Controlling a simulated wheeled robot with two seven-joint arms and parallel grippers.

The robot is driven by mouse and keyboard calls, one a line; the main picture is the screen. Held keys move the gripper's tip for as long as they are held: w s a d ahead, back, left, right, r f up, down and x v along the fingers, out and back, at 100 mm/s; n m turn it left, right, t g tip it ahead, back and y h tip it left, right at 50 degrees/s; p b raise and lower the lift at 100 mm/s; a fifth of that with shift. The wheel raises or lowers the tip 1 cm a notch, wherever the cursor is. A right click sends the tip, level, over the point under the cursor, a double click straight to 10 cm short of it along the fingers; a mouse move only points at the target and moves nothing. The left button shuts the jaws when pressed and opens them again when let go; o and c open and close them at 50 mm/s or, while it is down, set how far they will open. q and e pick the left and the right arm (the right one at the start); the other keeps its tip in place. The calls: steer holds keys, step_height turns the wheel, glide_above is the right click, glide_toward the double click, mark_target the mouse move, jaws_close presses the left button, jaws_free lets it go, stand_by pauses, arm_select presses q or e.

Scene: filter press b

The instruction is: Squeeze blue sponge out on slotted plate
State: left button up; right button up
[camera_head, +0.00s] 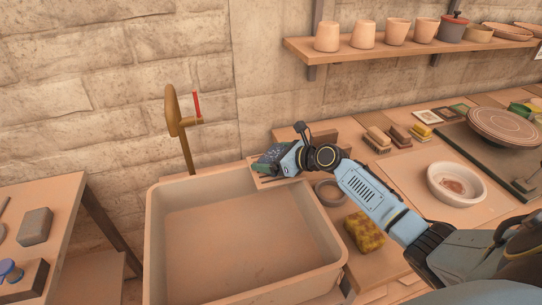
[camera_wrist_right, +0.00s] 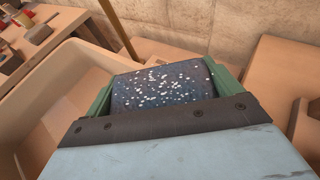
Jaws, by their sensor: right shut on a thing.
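The blue sponge is a dark blue block with white specks; it shows in the right wrist view (camera_wrist_right: 165,86) and, small, in the head view (camera_head: 266,163). My right gripper (camera_head: 272,159) is shut on it, with a green finger at each side. The gripper and sponge are at the far right corner of the sink, over a pale flat piece (camera_head: 262,182) that may be the slotted plate. No slots can be made out, and I cannot tell whether the sponge touches it. My left gripper is not in view.
The empty sink (camera_head: 240,240) stands in the middle, with a brass tap (camera_head: 173,112) behind it. A yellow sponge (camera_head: 365,231), a dark ring (camera_head: 330,192) and a white bowl (camera_head: 456,184) lie on the right bench. A shelf of pots (camera_head: 395,50) hangs above.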

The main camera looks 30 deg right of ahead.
mark_target(271, 152)
steer(key=shift+f, duration=0.65)
stand_by(0.6)
step_height(271, 152, up, 7)
steer(key=p, duration=0.8)
steer(key=shift+r, duration=0.2)
stand_by(0.4)
